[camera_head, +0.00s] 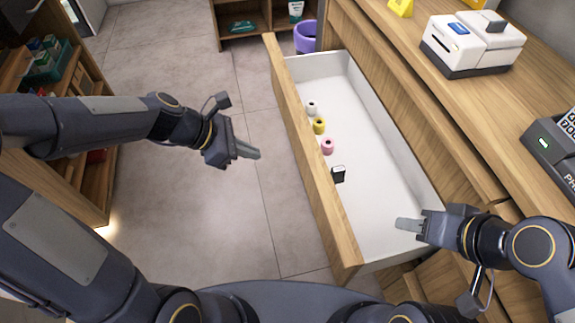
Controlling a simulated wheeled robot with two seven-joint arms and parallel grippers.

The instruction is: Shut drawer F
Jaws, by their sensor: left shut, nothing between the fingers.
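One drawer (315,191) stands pulled far out of the wooden counter on the right, with a white inside and a wooden front. No letter F is readable on it. Inside, along the front panel, are a white roll (312,108), a yellow roll (319,126), a pink roll (327,146) and a small black-and-white item (338,174). My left gripper (250,152) is shut and empty, left of the drawer front and apart from it. My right gripper (407,224) appears over the drawer's near right part; its finger gap is hidden.
The counter top (480,105) carries a white device (472,45) and a dark card terminal (555,150). A purple bin (306,37) stands beyond the drawer's far end. Shelves (85,130) stand at the left. The floor (190,205) left of the drawer front is clear.

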